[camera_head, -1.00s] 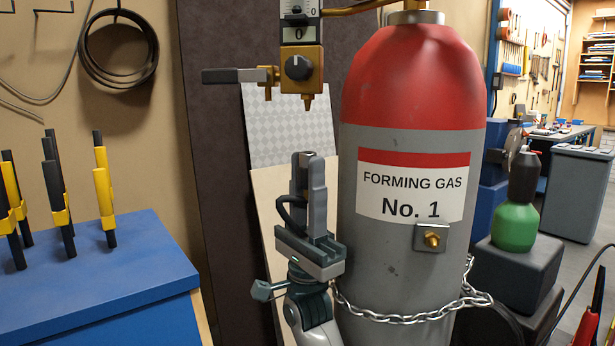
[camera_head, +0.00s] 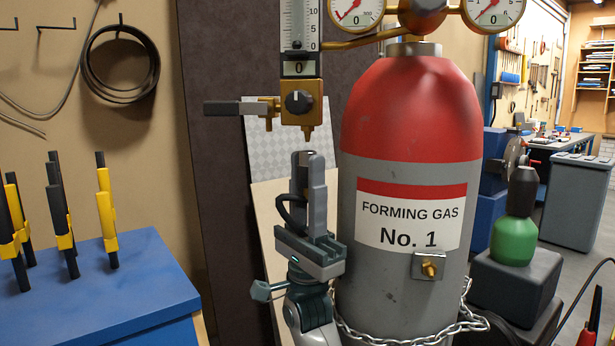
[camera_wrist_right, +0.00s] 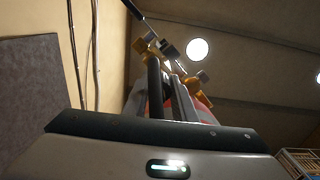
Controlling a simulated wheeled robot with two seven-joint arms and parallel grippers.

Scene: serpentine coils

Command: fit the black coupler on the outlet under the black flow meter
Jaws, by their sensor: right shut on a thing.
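The flow meter (camera_head: 299,28) with a clear scale and dark frame stands at the top centre of the head view. Under it is a brass block (camera_head: 315,102) with a black knob, and a brass outlet (camera_head: 307,133) points down from the block. My right gripper (camera_head: 308,160) is upright just below this outlet, with a small gap between them. It is shut on the black coupler (camera_head: 302,172), which is mostly hidden between the grey fingers. A black hose (camera_head: 283,208) loops out beside the fingers. In the right wrist view the fingers (camera_wrist_right: 172,92) point up toward brass fittings. My left gripper is not in view.
A lever valve (camera_head: 235,107) sticks out left of the brass block. The red and grey gas cylinder (camera_head: 390,290) stands close to the right, with gauges (camera_head: 490,12) above and a chain (camera_head: 400,338) around it. A blue bench (camera_head: 130,270) with yellow-black holders is at left.

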